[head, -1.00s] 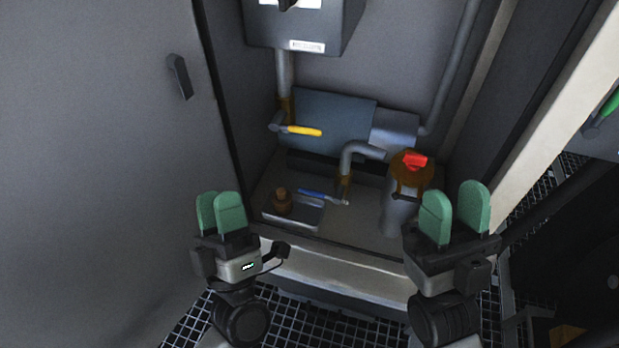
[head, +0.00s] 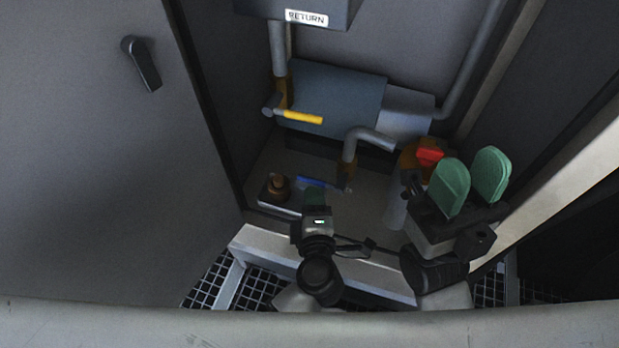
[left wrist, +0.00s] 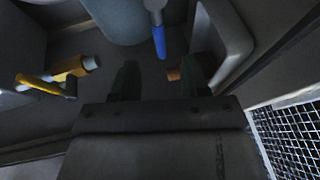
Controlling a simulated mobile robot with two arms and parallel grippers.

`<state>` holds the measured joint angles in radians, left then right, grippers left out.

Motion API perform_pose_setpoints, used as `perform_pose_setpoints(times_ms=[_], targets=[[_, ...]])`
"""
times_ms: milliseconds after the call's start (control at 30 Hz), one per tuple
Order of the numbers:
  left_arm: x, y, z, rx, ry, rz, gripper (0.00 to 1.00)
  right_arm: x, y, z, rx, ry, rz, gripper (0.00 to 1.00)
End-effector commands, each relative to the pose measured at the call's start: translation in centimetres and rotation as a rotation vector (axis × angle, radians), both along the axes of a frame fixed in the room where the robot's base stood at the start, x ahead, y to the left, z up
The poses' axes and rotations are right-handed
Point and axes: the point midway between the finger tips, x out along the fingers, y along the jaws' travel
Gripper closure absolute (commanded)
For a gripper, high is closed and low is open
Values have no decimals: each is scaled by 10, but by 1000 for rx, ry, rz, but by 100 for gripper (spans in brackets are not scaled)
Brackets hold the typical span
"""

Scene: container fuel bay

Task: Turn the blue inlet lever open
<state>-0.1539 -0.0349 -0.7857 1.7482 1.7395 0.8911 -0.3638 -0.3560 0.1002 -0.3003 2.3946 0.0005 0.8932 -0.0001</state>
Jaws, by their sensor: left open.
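The blue inlet lever (head: 310,182) lies low in the cabinet, left of the elbow pipe and its brass valve (head: 346,174). In the left wrist view, its blue handle (left wrist: 159,42) points down toward the gap between my fingers. My left gripper (head: 314,195) is open in front of the lever and hides part of it; the wrist view shows nothing held between its fingers (left wrist: 159,80). I cannot tell whether a finger touches the handle. My right gripper (head: 471,182) is open and empty, at the right beside the red-handled valve (head: 430,155).
A yellow lever (head: 303,118) sits on the vertical pipe behind. A brown fitting (head: 278,187) stands in a small tray (head: 275,207) left of my left gripper. The cabinet sill (head: 270,246) runs in front. The open door (head: 90,150) fills the left.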

Motion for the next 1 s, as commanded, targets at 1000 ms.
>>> perform_pose_setpoints(times_ms=[1000], targets=[[69, 6, -12, 0, -2, 0, 91, -2, -1, -22, 4, -18, 0, 62]])
